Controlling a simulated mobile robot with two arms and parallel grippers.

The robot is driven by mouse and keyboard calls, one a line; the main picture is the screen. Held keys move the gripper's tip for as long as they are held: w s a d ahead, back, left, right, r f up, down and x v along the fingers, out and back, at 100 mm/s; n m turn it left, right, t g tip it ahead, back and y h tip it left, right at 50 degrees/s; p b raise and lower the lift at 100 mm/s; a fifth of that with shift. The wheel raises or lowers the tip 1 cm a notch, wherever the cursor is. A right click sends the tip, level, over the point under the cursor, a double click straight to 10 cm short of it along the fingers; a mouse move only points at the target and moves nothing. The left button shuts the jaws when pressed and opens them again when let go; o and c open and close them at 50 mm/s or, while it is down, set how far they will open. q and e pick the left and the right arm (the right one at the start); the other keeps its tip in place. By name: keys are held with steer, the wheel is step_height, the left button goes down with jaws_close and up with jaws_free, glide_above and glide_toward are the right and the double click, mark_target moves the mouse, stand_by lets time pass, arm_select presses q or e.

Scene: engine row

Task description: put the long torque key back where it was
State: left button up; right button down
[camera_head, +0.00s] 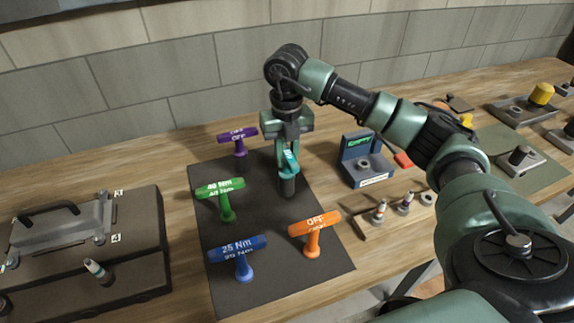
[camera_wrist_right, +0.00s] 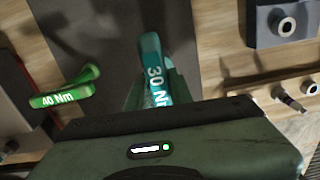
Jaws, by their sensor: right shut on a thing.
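My right gripper (camera_head: 289,150) points down over the dark mat (camera_head: 280,260) and is shut on a teal T-handled key (camera_head: 290,164). In the right wrist view the key's handle (camera_wrist_right: 153,72) reads 30 Nm. A dark end shows below it, at or just above the mat; I cannot tell if it touches. Other T-handled keys stand on the mat: a purple one (camera_head: 238,139) at the back, a green one (camera_head: 222,192) marked 40 Nm in the wrist view, a blue one (camera_head: 238,252) marked 25 Nm, and an orange one (camera_head: 315,230) marked OFF. My left gripper is out of view.
A blue device with a small screen (camera_head: 362,150) stands right of the mat. A wooden rack (camera_head: 385,222) with small parts is in front of it. A dark block with a metal cover (camera_head: 65,235) is at the left. More parts lie at the far right, behind my arm.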

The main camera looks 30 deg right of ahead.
mark_target(287, 173)
step_height(287, 173, down, 3)
steer(key=shift+f+p, duration=0.2)
steer(key=shift+p, duration=0.3)
steer(key=shift+f, duration=0.45)
steer(key=c, duration=1.3)
jaws_free()
steer(key=shift+o, duration=0.2)
